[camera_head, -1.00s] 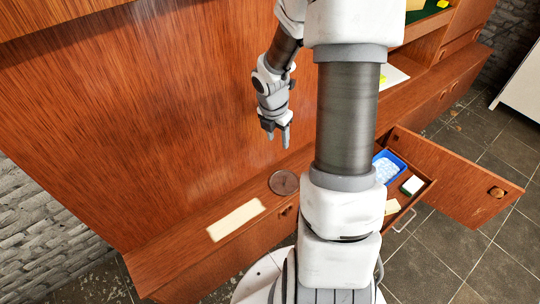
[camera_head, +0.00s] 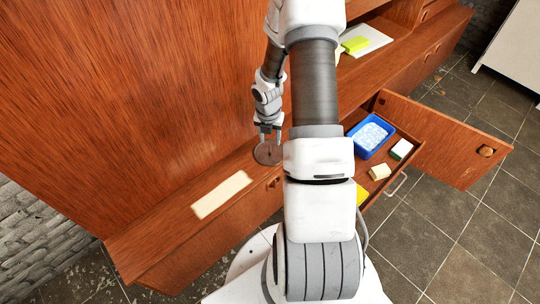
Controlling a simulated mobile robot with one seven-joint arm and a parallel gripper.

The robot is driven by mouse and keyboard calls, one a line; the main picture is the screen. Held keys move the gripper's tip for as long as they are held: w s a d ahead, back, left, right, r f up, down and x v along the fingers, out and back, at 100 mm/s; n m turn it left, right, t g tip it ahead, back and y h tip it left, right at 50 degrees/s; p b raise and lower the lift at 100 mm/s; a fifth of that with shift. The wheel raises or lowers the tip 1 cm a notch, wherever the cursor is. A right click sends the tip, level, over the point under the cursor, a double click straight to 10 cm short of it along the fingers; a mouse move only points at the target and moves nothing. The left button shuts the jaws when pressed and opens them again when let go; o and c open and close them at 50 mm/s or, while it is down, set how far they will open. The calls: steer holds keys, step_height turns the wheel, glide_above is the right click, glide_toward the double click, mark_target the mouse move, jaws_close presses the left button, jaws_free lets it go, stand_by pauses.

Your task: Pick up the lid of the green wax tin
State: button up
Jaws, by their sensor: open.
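A round, flat brown-grey disc (camera_head: 264,155) lies on the wooden ledge left of my arm. It may be the wax tin's lid, but no green shows on it, and I cannot tell whether a tin is under it. My gripper (camera_head: 269,142) points down just above the disc, its fingers overlapping the disc's far part in the picture. It is open with nothing visible between the fingers. I cannot tell whether the fingers touch the disc.
A pale rectangular sheet (camera_head: 221,194) lies on the ledge (camera_head: 160,235) at left. An open drawer at right holds a blue tray (camera_head: 370,136), a white-and-green block (camera_head: 400,149) and a cream block (camera_head: 380,172). An open cabinet door (camera_head: 445,140) juts out. A yellow-green block (camera_head: 355,44) lies farther back.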

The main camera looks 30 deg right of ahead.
mark_target(270, 148)
steer(key=shift+w+d+f+b, duration=0.15)
steer(key=shift+f+b, duration=0.3)
steer(key=shift+f, duration=0.6)
steer(key=shift+w+d+f+b, duration=0.15)
steer(key=shift+f+b, duration=0.3)
steer(key=shift+f, duration=0.55)
steer(key=shift+w+f+b, duration=0.15)
steer(key=shift+f+b, duration=0.3)
steer(key=shift+f, duration=0.6)
steer(key=shift+r, duration=0.1)
steer(key=shift+c, duration=0.2)
jaws_close()
